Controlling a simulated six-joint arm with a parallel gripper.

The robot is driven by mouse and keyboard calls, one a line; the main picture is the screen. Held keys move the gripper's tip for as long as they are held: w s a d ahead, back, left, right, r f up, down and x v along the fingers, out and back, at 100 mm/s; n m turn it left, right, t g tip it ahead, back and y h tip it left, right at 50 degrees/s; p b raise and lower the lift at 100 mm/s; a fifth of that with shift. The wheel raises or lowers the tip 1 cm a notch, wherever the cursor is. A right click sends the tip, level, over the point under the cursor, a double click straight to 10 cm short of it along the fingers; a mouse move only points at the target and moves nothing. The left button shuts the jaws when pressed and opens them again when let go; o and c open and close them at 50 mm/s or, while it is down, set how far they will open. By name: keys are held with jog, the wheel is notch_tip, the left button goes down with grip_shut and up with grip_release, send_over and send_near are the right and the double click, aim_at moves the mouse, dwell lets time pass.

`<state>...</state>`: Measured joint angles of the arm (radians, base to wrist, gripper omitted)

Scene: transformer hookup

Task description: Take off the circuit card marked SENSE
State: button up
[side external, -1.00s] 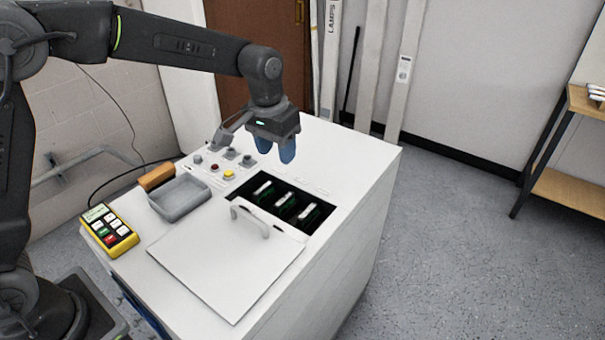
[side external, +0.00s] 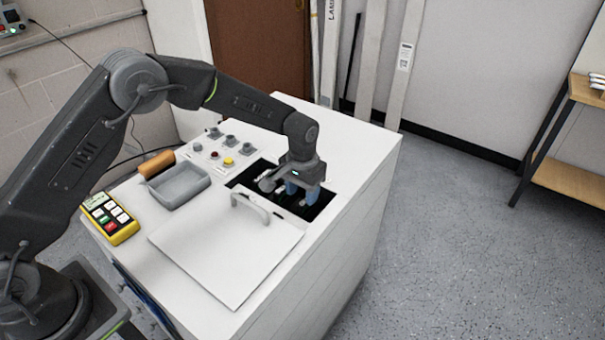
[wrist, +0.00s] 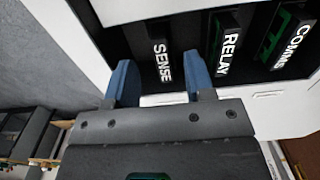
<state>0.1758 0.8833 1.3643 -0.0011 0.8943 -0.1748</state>
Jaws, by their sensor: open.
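The SENSE card (wrist: 162,62) is a dark upright card with white lettering in the wrist view, at the left of a row in a dark recess. The RELAY card (wrist: 227,45) and the COMMS card (wrist: 292,45) stand to its right, with green edges. My gripper (wrist: 160,80) is open, one blue finger on each side of the SENSE card in the picture. I cannot tell whether they touch it. In the side external view my gripper (side external: 302,193) is down at the recess's right part and hides most of the cards.
A white cover panel with a handle (side external: 250,206) lies in front of the recess. A grey tray (side external: 180,187), a yellow keypad (side external: 110,218) and several knobs and buttons (side external: 229,161) sit to the left. The cabinet top at right (side external: 365,150) is clear.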

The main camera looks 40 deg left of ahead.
aim_at(302, 203)
jog(key=shift+f, duration=2.45)
jog(key=shift+c, duration=0.4)
grip_shut()
